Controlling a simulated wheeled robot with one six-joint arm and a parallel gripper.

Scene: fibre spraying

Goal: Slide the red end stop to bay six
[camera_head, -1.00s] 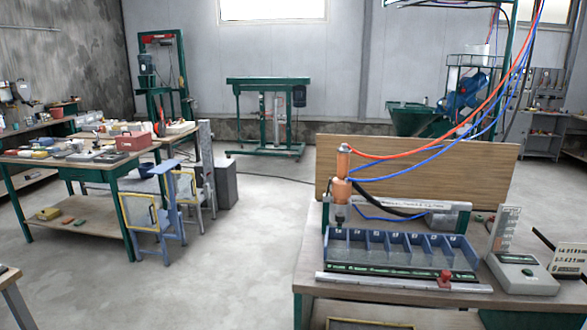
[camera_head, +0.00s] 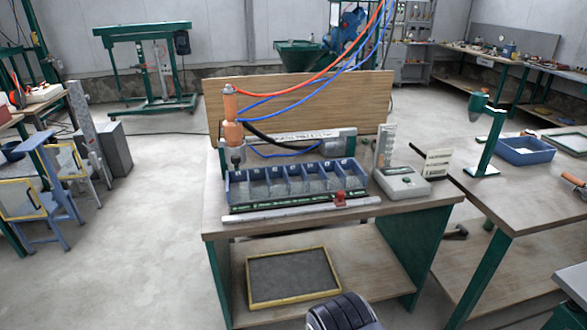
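The red end stop (camera_head: 340,199) sits on a pale metal rail (camera_head: 285,209) along the front of the bench, toward the rail's right end. Behind the rail is a blue tray (camera_head: 232,196) split into several bays in a row, with small labels too small to read. The stop stands in front of the bays toward the right; I cannot tell which numbered bay it lines up with. An orange spray head (camera_head: 232,118) with hoses hangs upright over the leftmost bay. A dark ribbed part, probably of my arm, shows at the bottom edge. My gripper's fingers are not visible.
A grey control box (camera_head: 402,183) stands right of the tray, with a white sign stand (camera_head: 385,147) behind it. A wooden panel (camera_head: 300,105) stands behind the station. A yellow-framed tray (camera_head: 294,277) lies on the lower shelf. Open floor lies left of the bench.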

